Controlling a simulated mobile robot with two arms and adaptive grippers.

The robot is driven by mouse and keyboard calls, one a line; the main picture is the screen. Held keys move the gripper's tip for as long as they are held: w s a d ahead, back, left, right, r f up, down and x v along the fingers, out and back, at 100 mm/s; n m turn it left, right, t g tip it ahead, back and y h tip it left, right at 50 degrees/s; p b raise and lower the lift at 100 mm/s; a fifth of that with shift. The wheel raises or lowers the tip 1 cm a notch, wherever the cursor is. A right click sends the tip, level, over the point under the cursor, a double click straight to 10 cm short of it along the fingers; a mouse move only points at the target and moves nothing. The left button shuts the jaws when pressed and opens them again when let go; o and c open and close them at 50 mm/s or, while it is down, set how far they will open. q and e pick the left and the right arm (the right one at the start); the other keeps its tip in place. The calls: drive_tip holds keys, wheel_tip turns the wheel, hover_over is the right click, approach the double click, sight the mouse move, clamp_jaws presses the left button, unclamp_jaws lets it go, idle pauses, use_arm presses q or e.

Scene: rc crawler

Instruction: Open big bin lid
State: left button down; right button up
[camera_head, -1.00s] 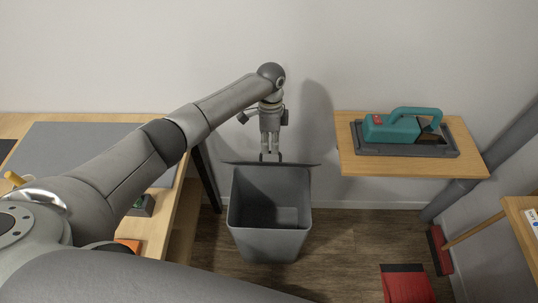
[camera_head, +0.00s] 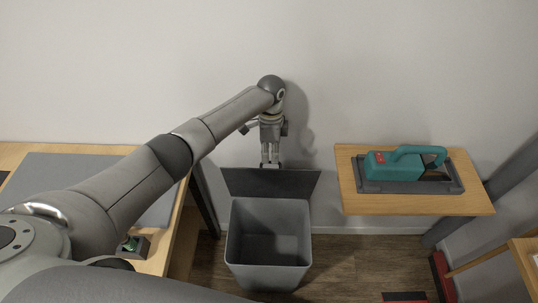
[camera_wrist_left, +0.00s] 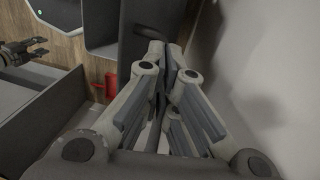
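The big bin (camera_head: 268,245) is a grey open-topped box on the floor in the head view, and its empty inside shows. Its dark lid (camera_head: 270,184) stands raised at the bin's rear edge, broad face toward me. My left gripper (camera_head: 270,162) points down at the middle of the lid's upper edge, touching or very close to it. In the left wrist view its fingers (camera_wrist_left: 167,65) converge and look shut, with nothing clearly held between them. My right gripper (camera_wrist_left: 40,47) shows small at the left of that view, fingers apart and empty. It is outside the head view.
A wooden wall shelf (camera_head: 415,204) holds a teal tool (camera_head: 405,161) on a grey tray, right of the bin. A workbench (camera_head: 75,149) with a grey mat (camera_head: 85,170) stands left. The wall is close behind my left gripper.

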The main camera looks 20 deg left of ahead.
use_arm(q)
drive_tip(key=c, duration=2.2)
unclamp_jaws()
drive_tip(key=f, duration=0.1)
drive_tip(key=s+f, duration=0.1)
drive_tip(key=shift+f, duration=0.35)
use_arm(e)
drive_tip(key=shift+d+f, duration=0.1)
drive_tip(key=shift+f, duration=0.15)
use_arm(q)
drive_tip(key=o, duration=0.5)
drive_tip(key=shift+w+f, duration=0.15)
drive_tip(key=shift+w, duration=0.1)
drive_tip(key=shift+o, duration=1.1)
drive_tip(key=shift+w+f, duration=0.2)
drive_tip(key=shift+w, duration=0.15)
drive_tip(key=shift+o, duration=0.8)
drive_tip(key=shift+w, duration=0.2)
drive_tip(key=shift+a+r, duration=0.1)
drive_tip(key=shift+r, duration=0.2)
drive_tip(key=shift+c, duration=0.6)
use_arm(e)
drive_tip(key=shift+w+r, duration=0.15)
drive_tip(key=shift+w, duration=0.25)
use_arm(q)
drive_tip(key=shift+r, duration=0.1)
